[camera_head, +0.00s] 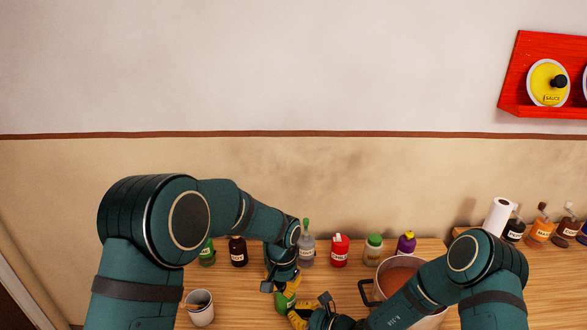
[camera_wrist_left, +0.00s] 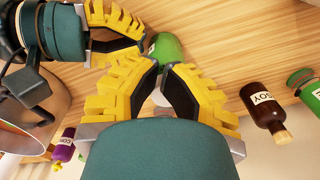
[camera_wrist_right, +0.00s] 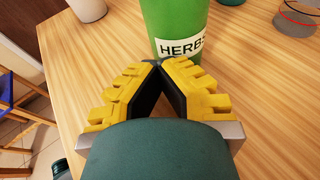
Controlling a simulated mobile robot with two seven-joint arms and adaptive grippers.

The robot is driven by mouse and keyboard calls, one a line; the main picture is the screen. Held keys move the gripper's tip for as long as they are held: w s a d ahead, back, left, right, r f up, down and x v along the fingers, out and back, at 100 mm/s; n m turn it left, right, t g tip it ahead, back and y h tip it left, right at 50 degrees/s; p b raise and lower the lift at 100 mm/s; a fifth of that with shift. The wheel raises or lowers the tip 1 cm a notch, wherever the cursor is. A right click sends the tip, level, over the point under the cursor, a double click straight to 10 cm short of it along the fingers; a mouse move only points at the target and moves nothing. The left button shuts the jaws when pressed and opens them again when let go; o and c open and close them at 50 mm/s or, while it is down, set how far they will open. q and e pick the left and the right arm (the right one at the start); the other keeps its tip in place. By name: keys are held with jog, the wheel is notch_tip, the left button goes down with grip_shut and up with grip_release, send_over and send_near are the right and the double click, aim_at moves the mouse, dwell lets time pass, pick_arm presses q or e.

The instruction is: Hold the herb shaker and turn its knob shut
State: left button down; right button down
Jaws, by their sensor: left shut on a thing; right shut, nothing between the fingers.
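The herb shaker (camera_wrist_right: 180,25) is a green cylinder with a white "HERB" label, seen close up in the right wrist view. Its top is outside that view. Green of it also shows at the fingertips in the left wrist view (camera_wrist_left: 165,46) and low in the head view (camera_head: 283,301). My left gripper (camera_wrist_left: 161,64) is shut on the shaker, with a pale part between its fingers. The knob cannot be made out clearly. My right gripper (camera_wrist_right: 159,66) is shut and empty, its tips just in front of the label; contact is unclear.
A pot of reddish-brown soup (camera_head: 400,277) stands at right, close to my right arm. A cup (camera_head: 200,308) stands at left. Behind are a dark soy bottle (camera_head: 238,252), a red bottle (camera_head: 339,252), a jar (camera_head: 373,250) and other bottles. Bare wood lies between.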

pick_arm(q)
jog(key=shift+s+f, duration=0.2)
jog(key=shift+f, duration=0.25)
jog(key=shift+w, duration=0.1)
jog(key=shift+w+r, duration=0.15)
jog(key=shift+w, duration=0.05)
jog(key=shift+w, duration=0.5)
dwell(0.5)
jog(key=shift+w+a, duration=0.4)
jog(key=shift+a, duration=0.25)
dwell(0.4)
jog(key=shift+a, duration=0.1)
dwell(0.4)
